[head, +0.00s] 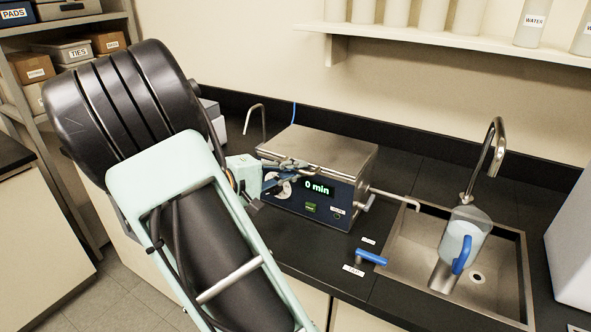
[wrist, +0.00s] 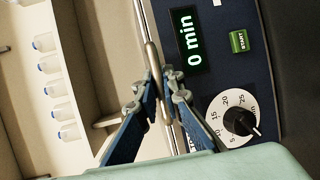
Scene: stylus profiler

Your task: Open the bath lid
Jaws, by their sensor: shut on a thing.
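The bath (head: 335,205) is a dark blue box on the black bench with a steel lid (head: 325,148). The lid lies flat across its top and looks closed. My gripper (head: 293,167) comes in from the left at the lid's front edge, just above the dial. In the wrist view, my gripper (wrist: 160,88) is shut on the lid's handle (wrist: 151,55), a thin metal bar along the front edge. The bath's display (wrist: 189,39) reads "0 min", and the dial (wrist: 239,121) and green START button (wrist: 238,41) show beside it. The fingers hide part of the handle.
A sink (head: 405,250) with a tap (head: 491,140) and a clear jug with a blue handle (head: 463,240) is on the right. A blue-handled valve (head: 371,257) is in front of the bath. A wall shelf (head: 450,42) with bottles runs above and behind.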

